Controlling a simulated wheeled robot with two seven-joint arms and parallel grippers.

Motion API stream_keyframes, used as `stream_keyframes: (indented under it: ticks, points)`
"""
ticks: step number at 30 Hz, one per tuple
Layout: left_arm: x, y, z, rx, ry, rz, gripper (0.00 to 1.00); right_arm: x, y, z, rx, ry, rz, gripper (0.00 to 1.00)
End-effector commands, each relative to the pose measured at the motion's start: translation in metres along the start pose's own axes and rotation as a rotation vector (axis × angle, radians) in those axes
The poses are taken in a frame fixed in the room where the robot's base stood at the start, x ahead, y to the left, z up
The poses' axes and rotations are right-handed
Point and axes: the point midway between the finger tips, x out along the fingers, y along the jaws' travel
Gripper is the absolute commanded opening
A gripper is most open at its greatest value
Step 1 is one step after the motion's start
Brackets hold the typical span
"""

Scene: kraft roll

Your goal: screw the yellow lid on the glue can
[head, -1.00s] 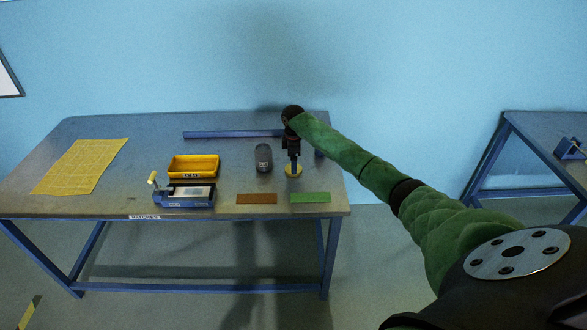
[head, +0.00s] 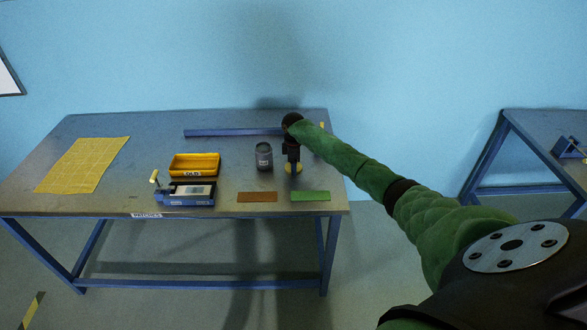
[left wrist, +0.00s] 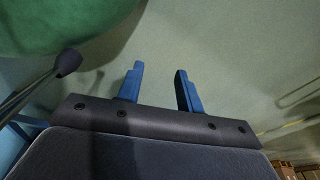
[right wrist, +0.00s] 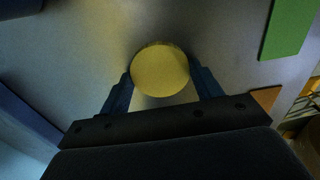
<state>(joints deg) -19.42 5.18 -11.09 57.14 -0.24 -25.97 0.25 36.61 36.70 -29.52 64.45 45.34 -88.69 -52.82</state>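The yellow lid (head: 299,168) lies on the table just right of the glue can. The glue can (head: 264,158) is a small grey cylinder with a label, standing upright with no yellow lid on it. My right gripper (head: 295,169) points down over the lid and partly hides it. In the right wrist view the round lid (right wrist: 160,70) sits between the two blue fingers, close to both; no firm grip shows. My left gripper (left wrist: 160,70) is open and empty over the floor, away from the table; it is not in the head view.
A yellow bin (head: 194,164) and a blue device with a pale handle (head: 185,195) stand left of the can. A brown strip (head: 257,197) and a green strip (head: 311,196) lie in front. A blue bar (head: 230,132) lies behind; a yellow sheet (head: 85,165) lies far left.

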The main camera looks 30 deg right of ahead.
Motion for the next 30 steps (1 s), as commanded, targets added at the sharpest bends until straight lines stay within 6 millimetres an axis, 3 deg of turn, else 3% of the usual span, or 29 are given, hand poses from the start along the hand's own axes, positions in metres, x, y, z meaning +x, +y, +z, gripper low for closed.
stream_keyframes:
  ticks: [16, 24, 30]
  points:
    - [0.005, 0.0, 0.0, 0.0, -0.008, 0.0, 0.36, -0.007, 0.001, 0.0, 0.0, 0.001, 0.002, 0.43]
    - [-0.015, 0.01, -0.036, -0.008, -0.003, 0.01, 0.36, -0.038, 0.001, 0.0, -0.002, 0.0, 0.003, 0.43]
    - [-0.037, 0.018, -0.057, -0.018, -0.02, 0.021, 0.36, -0.059, -0.022, 0.033, -0.001, -0.002, 0.002, 0.43]
